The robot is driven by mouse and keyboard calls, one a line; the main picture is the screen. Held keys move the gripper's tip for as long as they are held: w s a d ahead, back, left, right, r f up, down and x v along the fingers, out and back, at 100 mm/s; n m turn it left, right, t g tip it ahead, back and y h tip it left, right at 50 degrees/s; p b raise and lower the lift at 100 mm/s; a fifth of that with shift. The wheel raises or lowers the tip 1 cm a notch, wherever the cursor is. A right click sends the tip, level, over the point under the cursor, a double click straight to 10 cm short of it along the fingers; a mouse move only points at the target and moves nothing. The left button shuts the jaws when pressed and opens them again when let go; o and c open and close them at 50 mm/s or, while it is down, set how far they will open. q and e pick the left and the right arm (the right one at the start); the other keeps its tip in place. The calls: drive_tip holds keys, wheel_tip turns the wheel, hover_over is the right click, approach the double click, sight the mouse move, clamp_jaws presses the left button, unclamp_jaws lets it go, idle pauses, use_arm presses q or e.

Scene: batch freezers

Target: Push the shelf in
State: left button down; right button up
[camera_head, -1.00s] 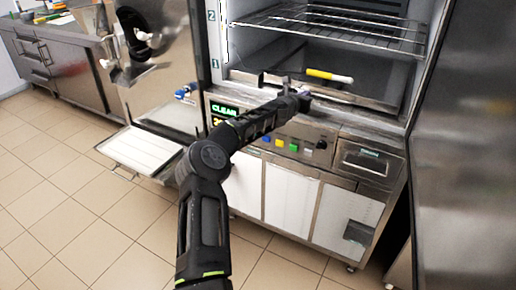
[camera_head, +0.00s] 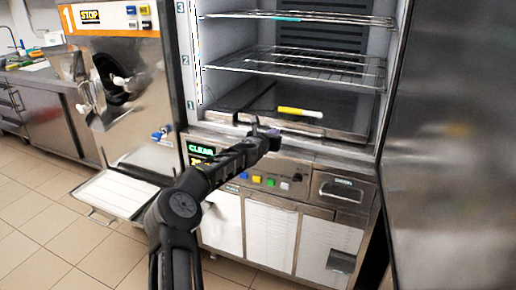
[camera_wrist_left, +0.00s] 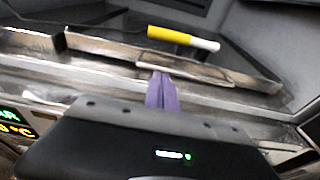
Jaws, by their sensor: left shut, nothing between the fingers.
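The open cabinet holds a wire shelf (camera_head: 290,66) at the middle level and another wire shelf (camera_head: 300,17) above it. At the bottom lies a dark metal tray-like shelf (camera_head: 335,131) with a raised front edge. It also shows in the left wrist view (camera_wrist_left: 90,46). My left gripper (camera_head: 262,130) is at the front edge of this bottom shelf. In the left wrist view its purple fingers (camera_wrist_left: 162,90) are shut and empty, pointing at the front edge; whether they touch it I cannot tell. My right gripper is not in view.
A yellow-and-white handled tool (camera_head: 300,112) lies on the bottom shelf. A control panel (camera_head: 268,181) with coloured buttons is below the opening. A machine with a fold-down white flap (camera_head: 115,193) stands left; a steel panel (camera_head: 445,150) is close on the right.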

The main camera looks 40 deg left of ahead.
use_arm(q)
drive_tip(key=b+v, duration=0.5)
drive_tip(key=v, duration=0.4)
drive_tip(key=shift+s+f, duration=0.2)
drive_tip(key=shift+s, duration=0.15)
